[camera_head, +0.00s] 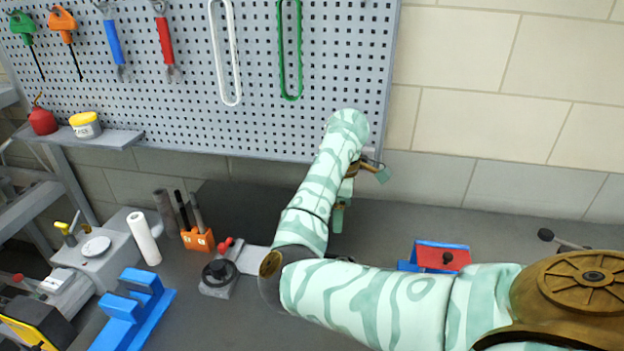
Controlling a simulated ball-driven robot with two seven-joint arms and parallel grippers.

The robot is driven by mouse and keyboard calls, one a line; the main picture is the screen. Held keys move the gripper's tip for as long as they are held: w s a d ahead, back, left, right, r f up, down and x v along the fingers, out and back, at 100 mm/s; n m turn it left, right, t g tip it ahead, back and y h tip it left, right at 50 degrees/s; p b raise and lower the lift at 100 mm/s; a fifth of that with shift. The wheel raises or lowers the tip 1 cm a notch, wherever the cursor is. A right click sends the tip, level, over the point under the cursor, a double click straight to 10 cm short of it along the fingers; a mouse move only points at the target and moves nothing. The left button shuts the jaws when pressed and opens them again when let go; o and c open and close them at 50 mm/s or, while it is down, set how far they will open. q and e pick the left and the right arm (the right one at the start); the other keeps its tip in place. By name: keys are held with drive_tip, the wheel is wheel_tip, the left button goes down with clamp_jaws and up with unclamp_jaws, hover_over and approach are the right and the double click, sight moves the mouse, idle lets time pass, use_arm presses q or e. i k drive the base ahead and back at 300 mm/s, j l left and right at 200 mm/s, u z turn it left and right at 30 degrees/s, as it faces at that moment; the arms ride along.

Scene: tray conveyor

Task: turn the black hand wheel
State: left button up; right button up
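A black hand wheel (219,270) sits on a small grey block on the bench, left of the centre of the picture. A red knobbed handle (227,246) stands just behind it. My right arm comes in from the right and crosses the middle of the picture. My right gripper (361,199) is near the lower edge of the pegboard, to the right of and beyond the wheel, and does not touch it. Its two fingers stand apart with nothing seen between them. My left gripper is not in view.
A pegboard (300,128) with hanging tools stands behind the dark bench (420,224). Left of the wheel are an orange holder (198,240), a white roll (144,238) and a blue block (133,312). A red and blue object (441,256) is partly behind my arm.

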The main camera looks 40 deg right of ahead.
sight(217, 268)
drive_tip(key=k+j, duration=0.35)
drive_tip(key=j, duration=0.2)
drive_tip(key=k+j, duration=0.35)
drive_tip(key=j, duration=0.15)
drive_tip(key=k+j, duration=0.35)
drive_tip(key=j, duration=0.2)
